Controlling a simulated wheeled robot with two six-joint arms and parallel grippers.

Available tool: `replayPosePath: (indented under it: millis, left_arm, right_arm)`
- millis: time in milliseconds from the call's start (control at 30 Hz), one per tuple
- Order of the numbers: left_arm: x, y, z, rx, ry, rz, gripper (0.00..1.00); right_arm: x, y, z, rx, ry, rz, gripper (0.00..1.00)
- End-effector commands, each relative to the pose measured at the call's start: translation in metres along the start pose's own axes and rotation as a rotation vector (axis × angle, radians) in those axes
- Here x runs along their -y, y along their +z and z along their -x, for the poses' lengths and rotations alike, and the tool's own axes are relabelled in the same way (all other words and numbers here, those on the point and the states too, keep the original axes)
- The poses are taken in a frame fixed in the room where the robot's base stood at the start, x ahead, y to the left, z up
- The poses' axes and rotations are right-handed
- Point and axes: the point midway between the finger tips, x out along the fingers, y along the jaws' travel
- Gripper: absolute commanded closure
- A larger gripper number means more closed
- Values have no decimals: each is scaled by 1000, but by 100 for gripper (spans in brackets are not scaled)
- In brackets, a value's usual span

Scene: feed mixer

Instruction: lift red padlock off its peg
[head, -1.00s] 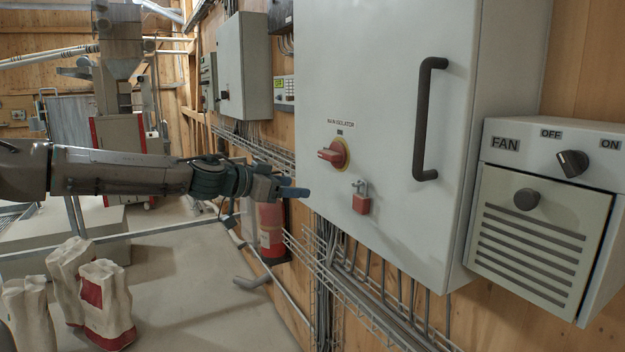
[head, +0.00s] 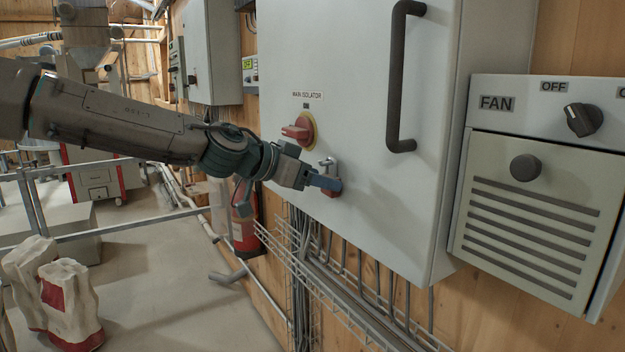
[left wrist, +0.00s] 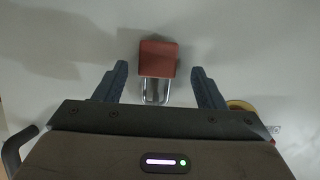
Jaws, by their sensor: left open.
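The red padlock (head: 337,189) hangs by its metal shackle on the peg (head: 327,162) of the grey cabinet door, below the red isolator switch. My left gripper (head: 325,182) is at the padlock, and its blue finger covers part of the lock in the head view. In the left wrist view the red padlock body (left wrist: 158,58) and its shackle (left wrist: 155,92) lie between the two fingers of my left gripper (left wrist: 158,82). The fingers are open, with a gap on each side of the padlock. My right gripper is not in view.
The red and yellow isolator switch (head: 302,131) is just above the gripper. A dark door handle (head: 397,80) is to the right, and the fan box (head: 535,190) stands farther right. Wire cable trays (head: 330,290) run below the cabinet.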

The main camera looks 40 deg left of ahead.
Motion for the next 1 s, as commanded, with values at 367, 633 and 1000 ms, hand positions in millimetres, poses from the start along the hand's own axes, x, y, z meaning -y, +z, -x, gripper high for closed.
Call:
replayPosePath:
  millis: [367,633,1000]
  left_arm:
    - [-4,3,-1,-1,-8,3,36]
    - [-4,4,-1,-1,-7,3,74]
    - [-4,0,0,-1,-7,3,86]
  right_arm:
    - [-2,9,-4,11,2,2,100]
    - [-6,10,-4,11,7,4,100]
    - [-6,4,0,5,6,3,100]
